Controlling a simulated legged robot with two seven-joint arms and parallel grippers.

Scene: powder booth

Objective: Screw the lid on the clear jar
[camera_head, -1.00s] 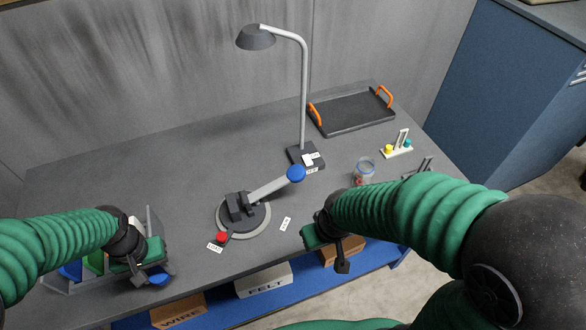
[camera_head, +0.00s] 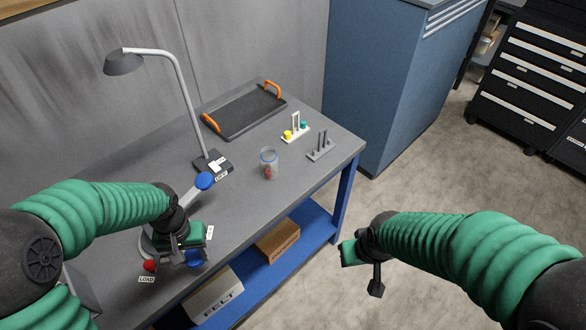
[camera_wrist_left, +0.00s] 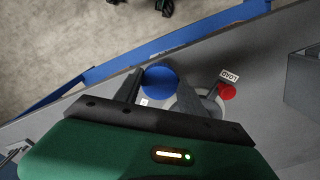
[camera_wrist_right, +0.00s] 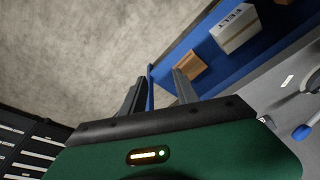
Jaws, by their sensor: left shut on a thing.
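The clear jar (camera_head: 269,165) stands upright on the grey table, right of the lamp. Something reddish shows inside it and its rim looks bluish. My left gripper (camera_head: 187,260) is shut on a round blue lid (camera_head: 194,258), held near the table's front edge, left of and nearer than the jar. In the left wrist view the blue lid (camera_wrist_left: 160,80) sits between the two fingers. My right gripper (camera_head: 376,268) is off the table's right side, over the floor. Its fingers (camera_wrist_right: 158,85) are apart and nothing is between them.
A lever device with a blue knob (camera_head: 204,180) is partly hidden behind my left arm, near a red button (camera_head: 149,265). A lamp (camera_head: 212,163), a tray with orange handles (camera_head: 245,112), a yellow-and-teal peg stand (camera_head: 296,131) and a grey stand (camera_head: 320,150) surround the jar.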

